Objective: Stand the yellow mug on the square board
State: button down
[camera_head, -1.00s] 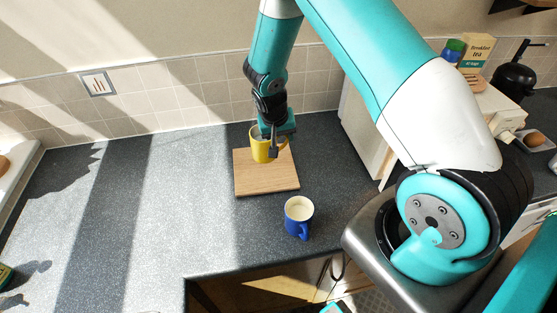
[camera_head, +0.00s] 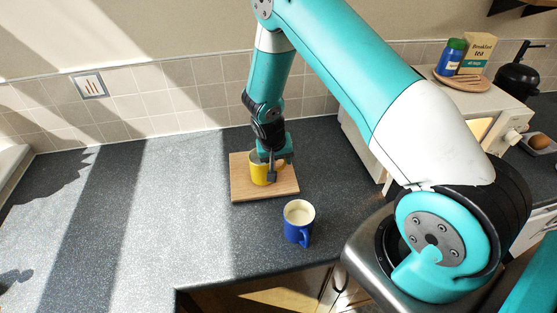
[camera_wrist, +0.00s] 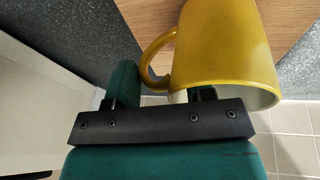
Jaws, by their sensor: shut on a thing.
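The yellow mug (camera_head: 259,174) is upright over the square wooden board (camera_head: 246,194), near its middle. I cannot tell whether its base touches the wood. My gripper (camera_head: 269,172) comes down from above and is shut on the mug near its rim on the handle side. In the wrist view the mug (camera_wrist: 226,45) shows large, with its handle to the left and its rim towards the gripper. One finger (camera_wrist: 123,86) shows left of the handle; the other is mostly hidden by the mug. The board (camera_wrist: 148,18) lies behind the mug there.
A blue mug (camera_head: 296,224) stands on the grey worktop (camera_head: 150,215) just in front of the board, near the front edge. The worktop left of the board is clear. The tiled wall (camera_head: 180,97) is behind; a white appliance is at the right.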

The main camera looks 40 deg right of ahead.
jog(key=shift+c, duration=2.4)
grip_release()
jog(key=s+a+r+n+y+p, duration=0.1)
jog(key=s+a+r+p, duration=0.3)
jog(key=r, duration=0.5)
jog(key=s+a+r+n+y+p, duration=0.1)
jog(key=a+r+n+y, duration=0.1)
jog(key=a+r, duration=0.5)
jog(key=s+a+r+n+y+p, duration=0.1)
jog(key=s+a+r+p, duration=0.2)
jog(key=r, duration=0.9)
jog(key=s+a+r+n+y, duration=0.1)
jog(key=s+a+r+n, duration=0.1)
jog(key=s, duration=0.4)
jog(key=s+a+r+n+g+y, duration=0.1)
jog(key=s+a+r+n, duration=0.1)
jog(key=s+r+n, duration=0.2)
jog(key=s+a+r+n+y, duration=0.1)
jog(key=s+a+r+n, duration=0.1)
jog(key=s+r, duration=0.4)
jog(key=s, duration=0.3)
jog(key=shift+a+n, duration=0.35)
jog(key=shift+n, duration=0.05)
